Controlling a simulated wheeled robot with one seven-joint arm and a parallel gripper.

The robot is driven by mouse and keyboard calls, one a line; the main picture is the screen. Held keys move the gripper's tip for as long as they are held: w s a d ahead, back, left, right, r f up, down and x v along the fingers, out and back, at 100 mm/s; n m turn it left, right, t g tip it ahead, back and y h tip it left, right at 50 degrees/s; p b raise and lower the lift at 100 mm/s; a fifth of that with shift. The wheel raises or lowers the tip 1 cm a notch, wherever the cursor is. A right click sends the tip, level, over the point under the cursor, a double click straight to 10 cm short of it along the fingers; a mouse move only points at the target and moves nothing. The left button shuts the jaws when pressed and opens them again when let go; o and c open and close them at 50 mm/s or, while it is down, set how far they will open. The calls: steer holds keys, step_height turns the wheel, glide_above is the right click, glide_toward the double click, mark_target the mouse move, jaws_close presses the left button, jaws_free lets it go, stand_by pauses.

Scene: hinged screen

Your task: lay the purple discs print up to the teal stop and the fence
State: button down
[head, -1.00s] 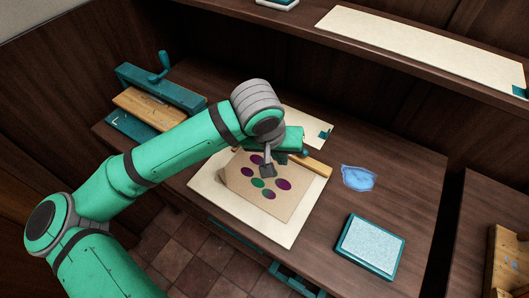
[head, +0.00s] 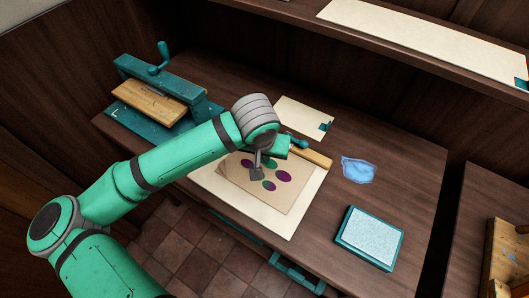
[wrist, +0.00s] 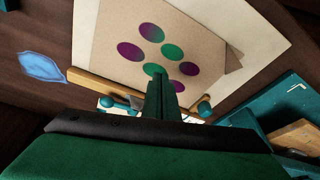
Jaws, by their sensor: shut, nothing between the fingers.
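The print is a tan sheet (head: 290,198) with several purple and green discs on its upper face. It lies on a cream board, and in the wrist view (wrist: 112,28) its edge runs along the wooden fence (wrist: 95,87). The fence's right end (head: 314,159) shows in the head view; its middle is hidden by my gripper. A rounded teal piece (wrist: 204,107), perhaps the stop, sits by the fence in the wrist view; my gripper partly hides this area. My gripper (head: 256,174) is shut and empty, its tips low over the discs. I cannot tell whether they touch the sheet.
A teal press (head: 160,95) with a wooden block stands at the back left. A pale sheet (head: 300,115) lies behind the fence. A blue cloth (head: 358,170) and a teal-rimmed pad (head: 370,238) lie to the right. A shelf (head: 420,50) runs along the back.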

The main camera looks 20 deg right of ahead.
mark_target(266, 168)
steer(key=shift+f, duration=2.05)
stand_by(0.9)
steer(key=shift+r, duration=0.15)
steer(key=shift+r, duration=2.9)
